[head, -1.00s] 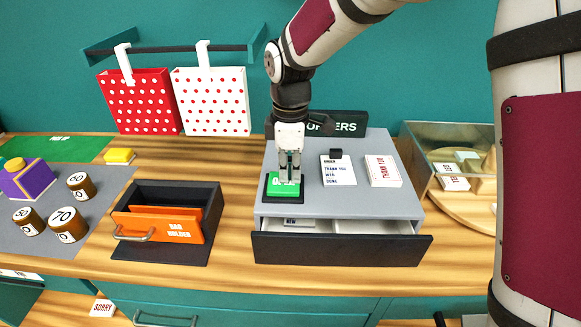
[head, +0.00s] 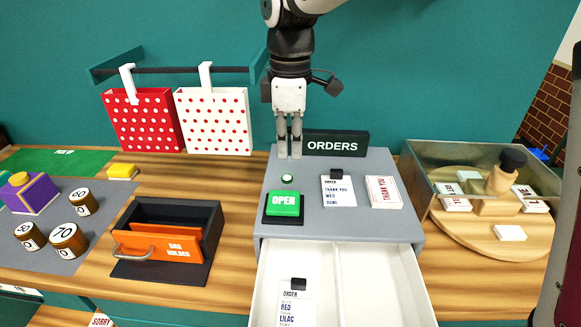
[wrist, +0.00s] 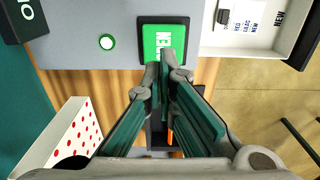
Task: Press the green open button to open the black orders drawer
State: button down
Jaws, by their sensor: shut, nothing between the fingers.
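The green open button (head: 284,204) sits in a black frame on top of the grey orders unit (head: 340,160). It also shows in the wrist view (wrist: 160,42). The orders drawer (head: 335,285) is pulled far out, showing a white interior with a divider; its front runs below the head view's edge. An order card (head: 293,305) lies in its left compartment. My gripper (head: 289,157) is shut and empty, raised above and behind the button, apart from it. In the wrist view the fingertips (wrist: 168,60) overlap the button's lower edge.
A small lit green round light (head: 288,178) sits behind the button. An order card (head: 338,190) and a thank-you card stack (head: 383,191) lie to the right. A glass-sided case (head: 480,200) stands right.

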notch_tip(320, 180, up, 2)
dwell(1.2)
